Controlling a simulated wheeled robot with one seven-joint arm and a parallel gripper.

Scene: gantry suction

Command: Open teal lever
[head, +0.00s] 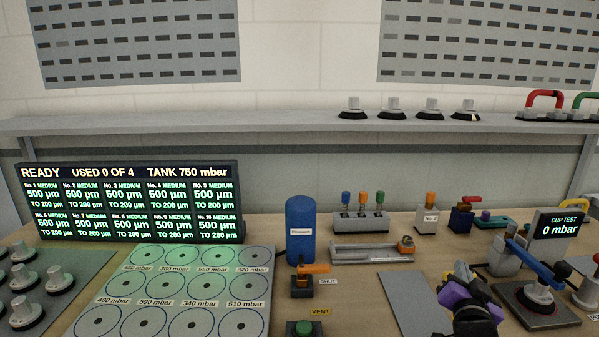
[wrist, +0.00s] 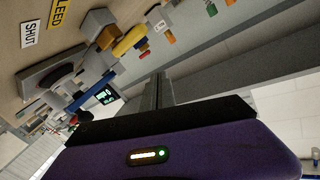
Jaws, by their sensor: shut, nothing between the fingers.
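A small teal part (head: 497,222) with a purple piece beside it lies at the back right of the bench in the head view; it is partly hidden, and I cannot tell its lever position. My gripper (head: 462,270), with a purple and black body, is over the right part of the bench, nearer than the teal part and apart from it. In the wrist view my gripper's fingers (wrist: 158,91) are shut and empty. I cannot make out a teal lever there; a yellow handle (wrist: 130,41) and a SHUT label (wrist: 29,35) show.
A blue-armed stand (head: 538,292) and a cup test display (head: 558,226) stand at the right. An orange lever (head: 312,268) sits by a blue tank (head: 300,232). A grey plate (head: 405,300) lies left of my gripper. A shelf (head: 300,124) runs above.

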